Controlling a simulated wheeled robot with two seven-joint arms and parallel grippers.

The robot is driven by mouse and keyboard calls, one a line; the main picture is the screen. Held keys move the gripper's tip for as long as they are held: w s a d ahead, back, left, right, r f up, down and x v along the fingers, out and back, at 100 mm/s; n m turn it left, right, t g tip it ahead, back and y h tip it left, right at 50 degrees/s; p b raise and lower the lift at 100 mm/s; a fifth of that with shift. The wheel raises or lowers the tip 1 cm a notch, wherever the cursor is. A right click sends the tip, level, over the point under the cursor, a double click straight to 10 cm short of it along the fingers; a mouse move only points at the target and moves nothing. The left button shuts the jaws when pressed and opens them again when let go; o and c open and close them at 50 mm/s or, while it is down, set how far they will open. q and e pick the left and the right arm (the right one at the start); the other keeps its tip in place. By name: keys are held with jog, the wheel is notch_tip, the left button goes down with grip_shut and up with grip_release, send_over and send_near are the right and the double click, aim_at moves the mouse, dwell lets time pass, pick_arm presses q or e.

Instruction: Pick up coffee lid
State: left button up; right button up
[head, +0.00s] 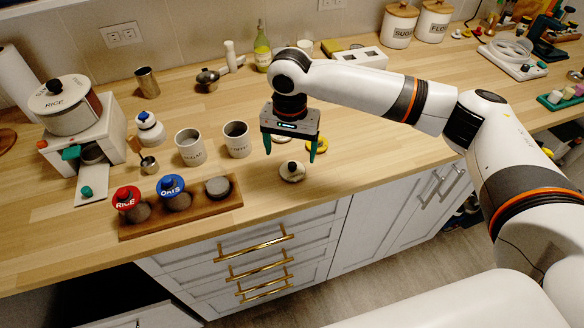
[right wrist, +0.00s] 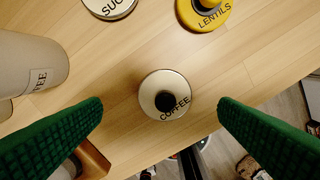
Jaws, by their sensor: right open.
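The coffee lid (head: 292,172) is a small white disc with a dark knob, lying flat on the wooden counter near its front edge. In the right wrist view the lid (right wrist: 178,89) shows its COFFEE label and sits between the fingers, apart from both. My right gripper (head: 290,154) is open and empty, pointing down above the lid. Its green fingers frame the lid in the wrist view (right wrist: 160,106). The coffee canister (head: 237,142) stands uncovered to the left of the lid; its side also shows in the wrist view (right wrist: 28,62). My left gripper is not in view.
A yellow lentils lid (head: 317,147) and a white lid marked SUG (right wrist: 108,8) lie behind the coffee lid. A sugar canister (head: 190,149) and a wooden rack (head: 222,201) with jars are to the left. Drawer handles (head: 262,242) project below the counter edge.

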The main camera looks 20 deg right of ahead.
aim_at(292, 164)
jog(key=f, duration=0.2)
jog(key=f+p, duration=0.1)
jog(key=f, duration=0.1)
jog(key=shift+s+d+f, duration=0.1)
jog(key=shift+s+d, duration=0.05)
jog(key=shift+s, duration=0.25)
jog(key=shift+w+f, duration=0.1)
jog(key=shift+f, duration=0.4)
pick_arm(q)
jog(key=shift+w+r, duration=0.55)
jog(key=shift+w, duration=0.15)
pick_arm(e)
jog(key=c, duration=1.1)
